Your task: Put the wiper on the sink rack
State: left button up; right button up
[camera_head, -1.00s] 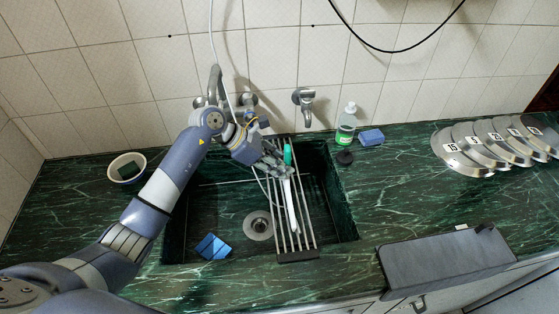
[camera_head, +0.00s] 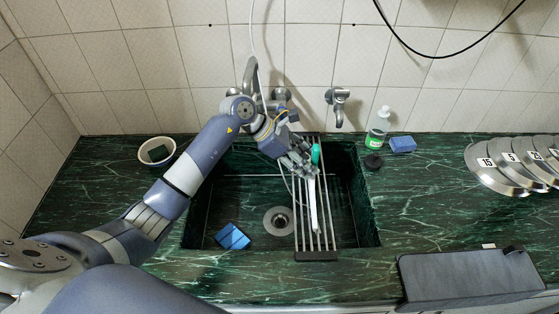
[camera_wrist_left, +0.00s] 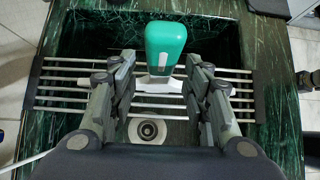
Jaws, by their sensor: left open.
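The wiper, with a green handle (camera_head: 315,154) and a white body (camera_head: 314,208), lies lengthwise on the sink rack (camera_head: 316,256). The rack is a set of metal bars across the sink with dark end pieces. My left gripper (camera_head: 301,163) is open at the handle end of the wiper, just above the rack. In the left wrist view, the green handle (camera_wrist_left: 166,42) stands between and beyond the spread fingers (camera_wrist_left: 161,64), with a gap on each side. The rack (camera_wrist_left: 62,88) runs across below them.
The sink basin (camera_head: 215,205) holds a blue sponge (camera_head: 233,236) and a drain (camera_head: 278,221). A tap (camera_head: 338,105), soap bottle (camera_head: 378,127) and blue block (camera_head: 402,145) stand behind. A bowl (camera_head: 157,161) is left; numbered discs (camera_head: 490,175) and a dark board (camera_head: 470,275) are right.

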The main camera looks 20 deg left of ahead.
pick_arm(q)
jog(key=s+a+b, duration=0.4)
jog(key=s+a, duration=0.1)
jog(key=a, duration=0.6)
jog(key=shift+a, duration=0.2)
